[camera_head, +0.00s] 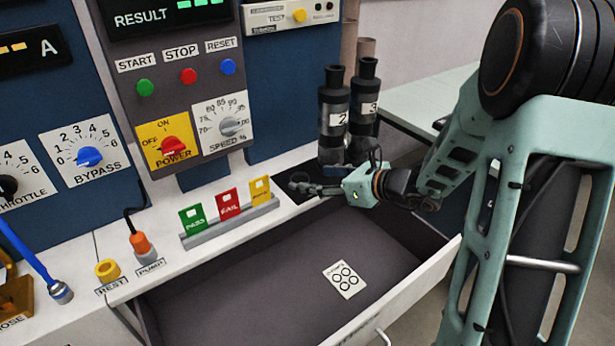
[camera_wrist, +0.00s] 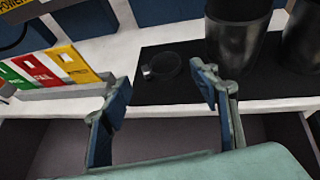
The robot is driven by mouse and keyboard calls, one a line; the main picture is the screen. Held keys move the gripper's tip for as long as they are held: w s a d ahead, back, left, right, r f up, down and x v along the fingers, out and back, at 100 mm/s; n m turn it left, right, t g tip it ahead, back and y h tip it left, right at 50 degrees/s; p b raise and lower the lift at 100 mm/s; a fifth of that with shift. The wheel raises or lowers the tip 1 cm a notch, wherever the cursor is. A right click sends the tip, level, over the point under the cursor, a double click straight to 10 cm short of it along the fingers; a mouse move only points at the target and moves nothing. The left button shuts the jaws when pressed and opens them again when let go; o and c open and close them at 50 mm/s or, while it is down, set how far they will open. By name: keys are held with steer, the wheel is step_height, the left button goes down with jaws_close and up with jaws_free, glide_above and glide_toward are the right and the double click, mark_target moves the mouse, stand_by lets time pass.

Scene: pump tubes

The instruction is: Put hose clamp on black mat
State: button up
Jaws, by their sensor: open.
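The hose clamp (camera_wrist: 148,72), a small dark ring with a shiny metal screw housing, lies on the black mat (camera_wrist: 262,88) in the wrist view, near the mat's left part. My gripper (camera_wrist: 160,90) is open and empty. Its two blue-padded fingers stand apart, with the clamp beyond the tips and in the gap between them as seen from the wrist. In the head view my gripper (camera_head: 312,185) is at the counter's right end, over the mat's front area.
Two dark pump tubes marked 2 (camera_head: 334,120) and 3 (camera_head: 364,115) stand at the mat's back right. The green, red and yellow tags (camera_head: 228,206) stand in a rack to the left. An open drawer (camera_head: 250,262) with a white card (camera_head: 344,279) is below.

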steer(key=v, duration=0.5)
steer(key=shift+s+d+r, duration=0.15)
steer(key=shift+s+d, duration=0.1)
